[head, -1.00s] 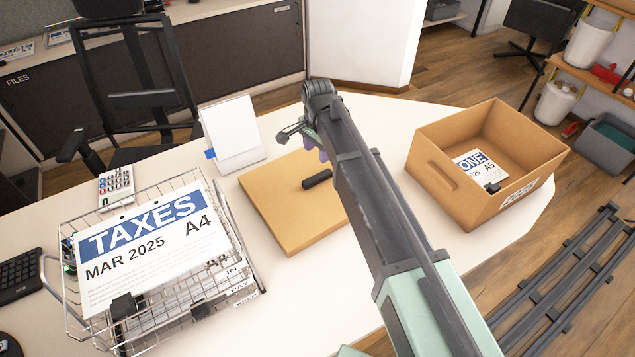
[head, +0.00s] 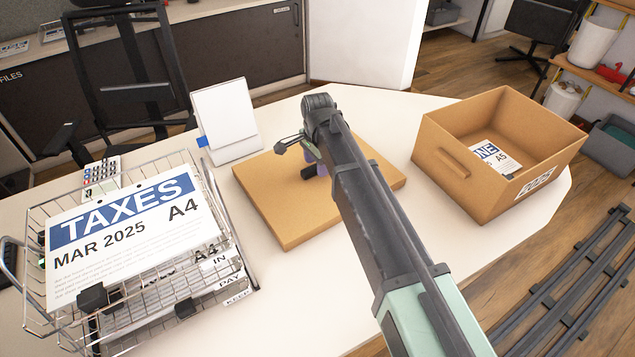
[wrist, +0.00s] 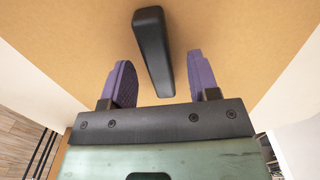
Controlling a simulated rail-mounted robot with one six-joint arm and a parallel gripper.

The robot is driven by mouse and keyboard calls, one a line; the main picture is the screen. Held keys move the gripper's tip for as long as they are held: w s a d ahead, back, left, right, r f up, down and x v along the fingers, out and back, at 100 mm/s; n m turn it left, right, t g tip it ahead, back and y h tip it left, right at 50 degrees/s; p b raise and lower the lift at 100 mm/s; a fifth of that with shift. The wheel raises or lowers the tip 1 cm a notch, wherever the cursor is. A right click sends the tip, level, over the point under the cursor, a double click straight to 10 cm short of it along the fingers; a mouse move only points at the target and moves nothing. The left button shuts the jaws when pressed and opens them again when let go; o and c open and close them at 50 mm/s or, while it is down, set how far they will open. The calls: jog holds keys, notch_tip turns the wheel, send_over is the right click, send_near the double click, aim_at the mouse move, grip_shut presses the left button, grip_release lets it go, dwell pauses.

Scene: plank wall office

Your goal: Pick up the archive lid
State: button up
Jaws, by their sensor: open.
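The archive lid (head: 285,215) is a flat brown square board lying on the white desk, with a short black bar handle on its top. In the wrist view the lid (wrist: 235,40) fills the background and the black handle (wrist: 152,50) stands between and just ahead of the two purple fingers. My gripper (wrist: 165,85) is open, with a finger on each side of the handle and gaps on both sides. In the head view my arm hides part of the lid, and the handle (head: 308,173) shows only partly beside the purple fingers.
An open brown archive box (head: 465,178) with papers inside stands on the desk to the right. A wire tray (head: 245,270) with a TAXES sheet (head: 135,235) is at the left. A white stand (head: 228,120) is just behind the lid.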

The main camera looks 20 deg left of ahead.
jog(key=shift+f, duration=0.45)
grip_shut()
jog(key=shift+r, duration=0.1)
